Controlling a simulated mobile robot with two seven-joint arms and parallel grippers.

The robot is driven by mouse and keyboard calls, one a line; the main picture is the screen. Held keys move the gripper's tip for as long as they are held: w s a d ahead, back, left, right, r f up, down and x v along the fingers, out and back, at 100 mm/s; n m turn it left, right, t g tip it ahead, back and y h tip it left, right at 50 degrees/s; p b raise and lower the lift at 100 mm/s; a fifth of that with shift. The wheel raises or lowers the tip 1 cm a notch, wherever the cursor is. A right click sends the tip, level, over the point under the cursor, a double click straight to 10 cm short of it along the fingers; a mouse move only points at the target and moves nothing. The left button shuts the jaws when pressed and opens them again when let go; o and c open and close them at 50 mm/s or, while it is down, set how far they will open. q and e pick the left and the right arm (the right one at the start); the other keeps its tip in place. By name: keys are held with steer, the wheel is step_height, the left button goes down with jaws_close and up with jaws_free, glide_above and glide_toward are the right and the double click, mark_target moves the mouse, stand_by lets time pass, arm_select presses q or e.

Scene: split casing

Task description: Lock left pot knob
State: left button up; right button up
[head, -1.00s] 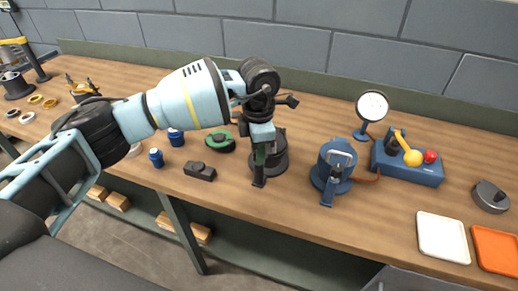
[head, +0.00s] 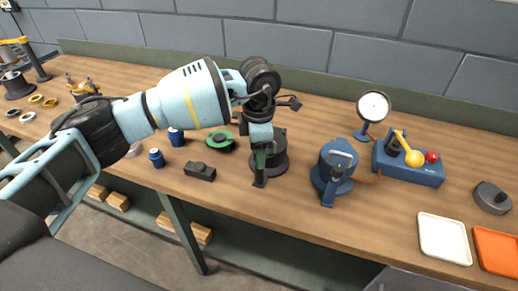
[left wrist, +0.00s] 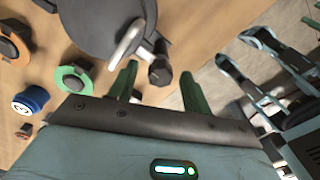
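The left pot is a dark grey round casing (head: 280,163) on the bench, partly hidden behind my left gripper in the head view. In the left wrist view the pot (left wrist: 95,25) fills the top, with a pale metal lever (left wrist: 127,43) and a small dark knob (left wrist: 160,70) at its edge. My left gripper (head: 262,157) is at the pot's front side. In the left wrist view its green fingers (left wrist: 158,76) are spread, one on each side of the knob, with visible gaps.
A blue pot (head: 334,168) with an orange cable stands to the right. A black block (head: 200,171), green ring (head: 220,141) and blue caps (head: 157,158) lie left.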

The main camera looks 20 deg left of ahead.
arm_select(q)
steer(key=shift+r, duration=3.9)
